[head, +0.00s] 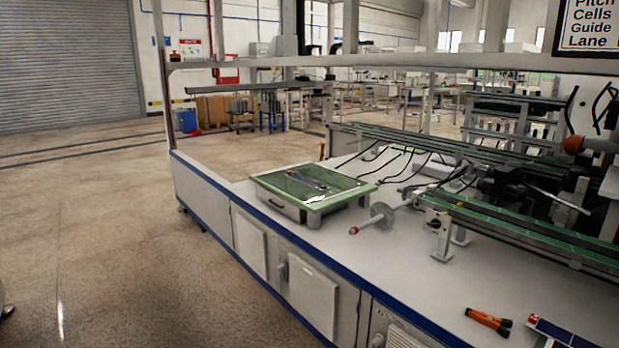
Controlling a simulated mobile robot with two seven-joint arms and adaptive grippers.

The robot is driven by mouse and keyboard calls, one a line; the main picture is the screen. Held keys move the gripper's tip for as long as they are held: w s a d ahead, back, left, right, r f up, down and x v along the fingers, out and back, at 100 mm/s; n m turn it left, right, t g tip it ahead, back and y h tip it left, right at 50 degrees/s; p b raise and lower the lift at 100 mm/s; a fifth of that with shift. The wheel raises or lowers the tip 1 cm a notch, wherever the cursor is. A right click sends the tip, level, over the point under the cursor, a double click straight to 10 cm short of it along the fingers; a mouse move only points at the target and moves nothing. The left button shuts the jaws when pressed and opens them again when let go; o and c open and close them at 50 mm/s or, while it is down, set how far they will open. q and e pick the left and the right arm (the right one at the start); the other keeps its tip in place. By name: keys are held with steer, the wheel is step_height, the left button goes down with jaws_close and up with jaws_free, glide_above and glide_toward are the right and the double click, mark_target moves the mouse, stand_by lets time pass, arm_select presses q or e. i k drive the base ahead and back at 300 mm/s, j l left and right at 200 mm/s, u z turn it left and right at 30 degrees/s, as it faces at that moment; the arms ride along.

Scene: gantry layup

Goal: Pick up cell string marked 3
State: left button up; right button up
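No mark "3" can be read anywhere in the head view. A dark blue strip with a red and white end (565,332) lies at the bottom right of the bench, cut off by the picture edge; it may be a cell string. A thin dark strip (306,180) lies on the green-topped box (268,183) on the bench; I cannot tell what it is. Neither of my grippers is in view.
The long white bench (415,285) has a blue front edge and cabinet doors below. An orange and black torch (488,321) lies near the blue strip. Green-topped conveyor rails (540,235) and cables fill the back right. The floor (90,250) at left is clear.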

mark_target(319, 187)
steer(key=i+j+z, duration=0.15)
steer(key=i+j, duration=0.25)
steer(key=i+j+z, duration=0.15)
steer(key=i+j, duration=0.25)
steer(key=j, duration=0.2)
